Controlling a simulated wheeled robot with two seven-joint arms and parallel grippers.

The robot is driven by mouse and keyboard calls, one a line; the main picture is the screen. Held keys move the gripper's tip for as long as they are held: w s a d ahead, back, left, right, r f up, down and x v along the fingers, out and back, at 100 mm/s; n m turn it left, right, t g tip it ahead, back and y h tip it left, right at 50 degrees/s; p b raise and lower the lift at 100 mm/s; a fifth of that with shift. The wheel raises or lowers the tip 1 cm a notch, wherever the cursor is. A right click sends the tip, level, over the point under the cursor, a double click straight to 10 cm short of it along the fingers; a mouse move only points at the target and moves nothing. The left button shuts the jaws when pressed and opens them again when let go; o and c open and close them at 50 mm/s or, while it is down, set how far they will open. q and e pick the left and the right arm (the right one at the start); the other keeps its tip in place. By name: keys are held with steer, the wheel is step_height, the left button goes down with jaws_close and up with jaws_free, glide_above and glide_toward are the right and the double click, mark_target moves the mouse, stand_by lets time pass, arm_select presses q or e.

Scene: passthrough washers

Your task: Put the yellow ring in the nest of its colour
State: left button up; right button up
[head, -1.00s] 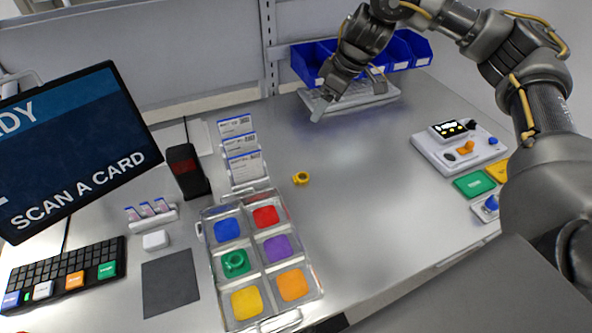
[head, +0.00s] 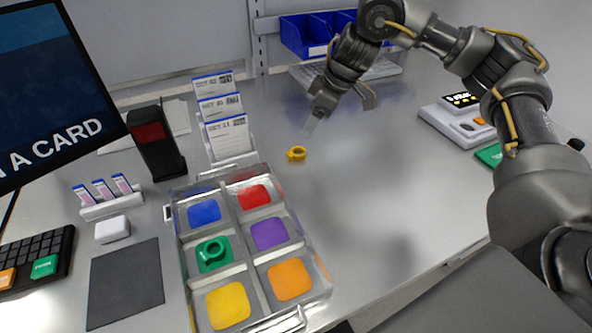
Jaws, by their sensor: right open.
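The yellow ring (head: 296,154) lies on the grey table, right of the tray's far end. The clear tray (head: 173,236) has coloured nests: blue, red, green, purple, yellow and orange. The yellow nest (head: 228,305) is at the near left of the tray and is empty. A green ring (head: 212,251) sits in the green nest. My right gripper (head: 338,114) is open and empty above the table, a little beyond and to the right of the yellow ring, apart from it. My left gripper is not in view.
Card holders (head: 228,137) and a dark scanner (head: 156,145) stand behind the tray. Blue bins (head: 310,36) and a pale rack (head: 384,69) are at the back. A control box (head: 460,118) is at right.

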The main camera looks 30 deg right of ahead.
steer(key=f, duration=0.1)
glide_toward(298, 148)
steer(key=shift+s+a+f+b, duration=0.2)
steer(key=shift+a+f, duration=0.25)
steer(key=shift+f, duration=0.15)
steer(key=shift+s+a+f+b, duration=0.2)
steer(key=shift+a+f, duration=0.25)
steer(key=shift+f, duration=0.2)
steer(key=shift+w+a+f, duration=0.1)
steer(key=shift+w+f, duration=0.05)
steer(key=shift+f, duration=0.1)
steer(key=shift+a+f, duration=0.1)
steer(key=shift+f, duration=0.15)
steer(key=x, duration=0.2)
steer(key=p+x, duration=0.1)
steer(key=x, duration=0.1)
steer(key=shift+w+f, duration=0.2)
steer(key=shift+w, duration=0.1)
steer(key=shift+f, duration=0.1)
steer(key=c, duration=0.4)
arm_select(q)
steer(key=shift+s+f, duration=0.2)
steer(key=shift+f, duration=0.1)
arm_select(e)
steer(key=c, duration=0.7)
